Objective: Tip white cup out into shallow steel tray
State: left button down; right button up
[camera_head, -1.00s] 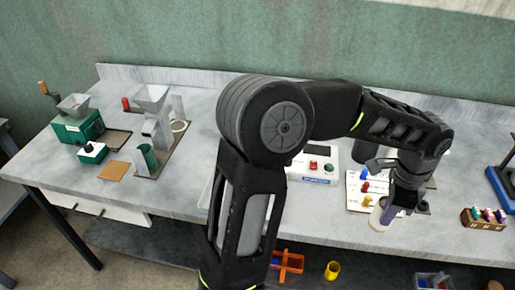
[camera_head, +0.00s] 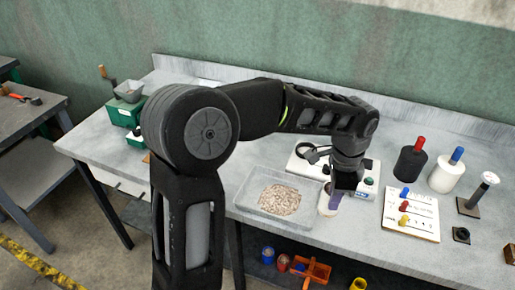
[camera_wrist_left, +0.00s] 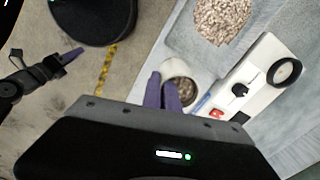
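The white cup (camera_head: 326,203) is at my left gripper (camera_head: 338,196), just right of the shallow tray. In the left wrist view the cup (camera_wrist_left: 192,71) shows its open mouth with brownish grain inside. The purple fingers (camera_wrist_left: 162,92) of my left gripper are closed at its side, and it looks upright. The shallow tray (camera_head: 246,207) lies on the bench with a pile of pale grain in it; its bare floor also shows in the left wrist view (camera_wrist_left: 183,40). My right gripper (camera_wrist_left: 68,54) shows far left in the wrist view, away from the bench; its opening is unclear.
A white box with buttons and a dial (camera_head: 372,166) stands behind the cup. A board with coloured pegs (camera_head: 420,222) lies to the right. A black cylinder (camera_head: 409,165) and a white cylinder (camera_head: 445,178) stand behind it. My left arm hides the bench's left middle.

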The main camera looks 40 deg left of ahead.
pick_arm(q)
jog(key=a+r+m+p, duration=0.1)
jog(key=a+m+p, duration=0.1)
jog(key=a+m, duration=0.4)
jog(key=a+r+m+p, duration=0.2)
jog(key=a+m, duration=0.4)
jog(key=a, duration=1.1)
jog(key=shift+a, duration=0.2)
jog(key=shift+d+f, duration=0.1)
jog(key=shift+f, duration=0.1)
jog(key=d+f+t+y+b, duration=0.3)
jog(key=d+f+y+b, duration=0.2)
jog(key=y+b, duration=0.7)
jog(key=s+y, duration=0.1)
jog(key=y, duration=0.6)
jog(key=shift+d+f, duration=0.2)
jog(key=shift+f, duration=0.1)
